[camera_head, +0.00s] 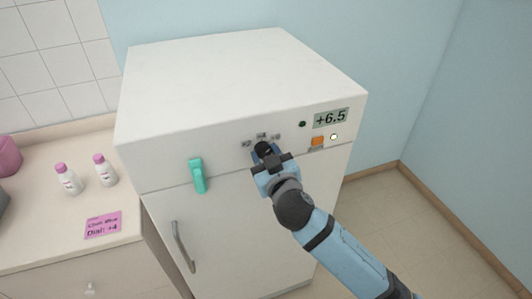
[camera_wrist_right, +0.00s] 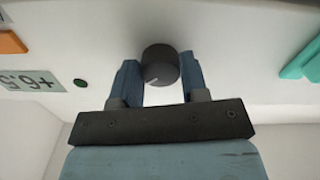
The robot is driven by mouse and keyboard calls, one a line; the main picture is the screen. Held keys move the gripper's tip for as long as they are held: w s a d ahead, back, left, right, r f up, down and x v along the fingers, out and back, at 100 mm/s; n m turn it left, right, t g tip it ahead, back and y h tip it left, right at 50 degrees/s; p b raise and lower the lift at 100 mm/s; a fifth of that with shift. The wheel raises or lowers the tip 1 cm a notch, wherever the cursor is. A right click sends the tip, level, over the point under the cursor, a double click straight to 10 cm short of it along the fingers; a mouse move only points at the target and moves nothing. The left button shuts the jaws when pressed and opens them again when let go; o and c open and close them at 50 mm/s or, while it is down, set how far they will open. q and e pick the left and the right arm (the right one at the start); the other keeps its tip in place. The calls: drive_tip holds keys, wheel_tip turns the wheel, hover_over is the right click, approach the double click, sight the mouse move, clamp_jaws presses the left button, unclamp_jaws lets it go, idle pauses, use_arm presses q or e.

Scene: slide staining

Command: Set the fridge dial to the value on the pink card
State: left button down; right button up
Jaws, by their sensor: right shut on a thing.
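The white fridge (camera_head: 240,80) stands against the blue wall, with its control strip along the upper front. The black dial (camera_head: 264,147) is on that strip, below small grey marks. My right gripper (camera_head: 266,162) is shut on the dial; the right wrist view shows its blue fingers on both sides of the dial (camera_wrist_right: 160,66), whose face has a pale pointer line. The gripper hides part of the dial in the head view. The pink card (camera_head: 102,225) lies on the counter and its lower line reads "Dial: +4". The fridge display (camera_head: 331,117) reads +6.5. My left gripper is not in view.
A teal handle (camera_head: 198,175) sticks out left of the dial, and a grey door handle (camera_head: 182,246) is lower. An orange switch (camera_head: 317,141) is under the display. Two white bottles with pink caps (camera_head: 68,180) stand on the counter (camera_head: 40,240). Floor at right is clear.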

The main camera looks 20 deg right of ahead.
drive_tip(key=n+p, duration=0.2)
drive_tip(key=n, duration=0.2)
drive_tip(key=shift+r, duration=0.15)
drive_tip(key=n+p, duration=0.1)
drive_tip(key=n, duration=0.1)
drive_tip(key=shift+n, duration=0.4)
drive_tip(key=shift+n+p, duration=0.7)
drive_tip(key=shift+n, duration=0.4)
drive_tip(key=o, duration=0.9)
drive_tip(key=shift+s, duration=0.1)
